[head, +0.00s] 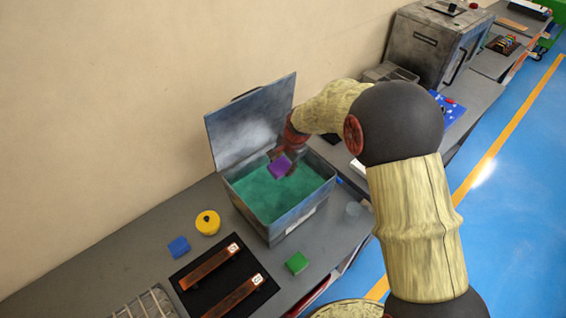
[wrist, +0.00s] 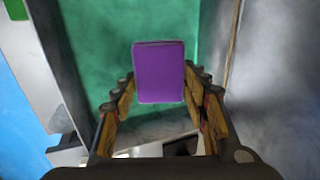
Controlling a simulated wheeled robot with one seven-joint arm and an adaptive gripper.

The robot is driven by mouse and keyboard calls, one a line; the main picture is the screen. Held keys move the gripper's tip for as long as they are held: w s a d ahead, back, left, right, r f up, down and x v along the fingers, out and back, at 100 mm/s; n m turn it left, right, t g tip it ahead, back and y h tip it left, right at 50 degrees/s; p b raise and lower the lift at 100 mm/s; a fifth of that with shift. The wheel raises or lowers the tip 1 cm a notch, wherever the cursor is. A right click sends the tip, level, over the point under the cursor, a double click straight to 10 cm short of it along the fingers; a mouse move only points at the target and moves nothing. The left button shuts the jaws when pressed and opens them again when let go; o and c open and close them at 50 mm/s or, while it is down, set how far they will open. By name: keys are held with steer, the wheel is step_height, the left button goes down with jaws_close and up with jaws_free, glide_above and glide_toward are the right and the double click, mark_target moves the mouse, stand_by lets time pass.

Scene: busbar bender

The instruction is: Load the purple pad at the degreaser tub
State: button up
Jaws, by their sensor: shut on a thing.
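The purple pad (head: 280,166) is held in my gripper (head: 286,157) over the open degreaser tub. In the wrist view the pad (wrist: 159,72) sits between the fingertips of my gripper (wrist: 160,80), with green behind it. The degreaser tub (head: 287,224) is a grey metal box with green liquid inside and its lid (head: 243,118) raised on the wall side. The pad is above the green surface near the tub's far end; I cannot tell the exact gap.
A blue pad (head: 179,246), a yellow round container (head: 207,222) and a green pad (head: 297,262) lie on the grey bench. Two copper bars (head: 209,266) rest on a black mat. A large grey machine (head: 428,45) stands farther back.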

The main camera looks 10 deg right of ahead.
mark_target(283, 164)
step_height(283, 164, down, 6)
steer(key=b, duration=0.3)
steer(key=shift+f, duration=0.25)
steer(key=shift+r, duration=0.1)
stand_by(0.5)
steer(key=shift+r+p, duration=2.8)
steer(key=shift+r, duration=1.6)
steer(key=shift+r, duration=0.1)
steer(key=shift+r+p, duration=1.4)
steer(key=shift+r, duration=0.6)
steer(key=shift+f, duration=0.1)
